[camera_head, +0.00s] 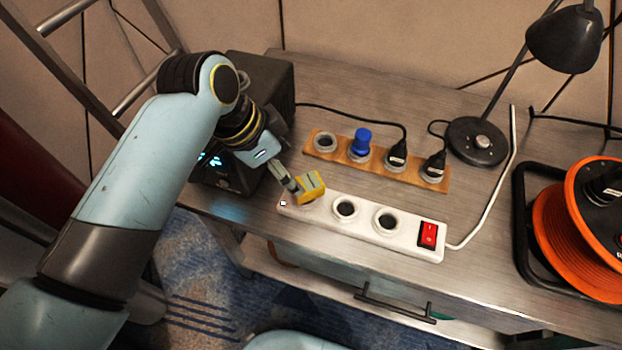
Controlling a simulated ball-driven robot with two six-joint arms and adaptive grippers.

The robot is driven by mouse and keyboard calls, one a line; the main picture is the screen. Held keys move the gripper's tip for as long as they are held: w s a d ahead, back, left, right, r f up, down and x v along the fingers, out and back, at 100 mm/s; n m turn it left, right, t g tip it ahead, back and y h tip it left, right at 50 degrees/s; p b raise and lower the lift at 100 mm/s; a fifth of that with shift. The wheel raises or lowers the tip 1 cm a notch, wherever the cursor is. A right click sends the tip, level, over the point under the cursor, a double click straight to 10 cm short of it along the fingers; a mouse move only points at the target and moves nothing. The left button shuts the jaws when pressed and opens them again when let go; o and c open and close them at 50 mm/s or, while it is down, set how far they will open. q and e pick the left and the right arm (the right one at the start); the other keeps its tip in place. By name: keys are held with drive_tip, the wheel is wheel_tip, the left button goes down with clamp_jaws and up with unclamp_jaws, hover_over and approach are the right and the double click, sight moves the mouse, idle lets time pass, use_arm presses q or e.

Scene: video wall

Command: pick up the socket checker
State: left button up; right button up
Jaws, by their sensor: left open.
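A small yellow block (311,186), which looks like the socket checker, sits at the left end of the white power strip (405,236), over its leftmost socket. Whether it is plugged in I cannot tell. My left gripper (293,185) reaches down from the upper left to the block's left side. Its jaws are open; the fingertips are close to the block and partly hidden, so contact is unclear. My right gripper is not in view.
Behind the strip, a wooden socket board (376,160) holds a blue plug (361,141) and two black plugs. A black box (260,85) stands left, a desk lamp (476,141) back right, an orange cable reel (580,230) far right. The bench front right of the strip is clear.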

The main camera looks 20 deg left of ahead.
sight(305, 183)
use_arm(q)
drive_tip(key=x, duration=0.9)
drive_tip(key=shift+w+d+f, duration=0.1)
drive_tip(key=shift+w+d, duration=0.05)
drive_tip(key=shift+w, duration=0.05)
drive_tip(key=shift+c, duration=1.7)
drive_tip(key=c, duration=1)
drive_tip(key=shift+c, duration=0.2)
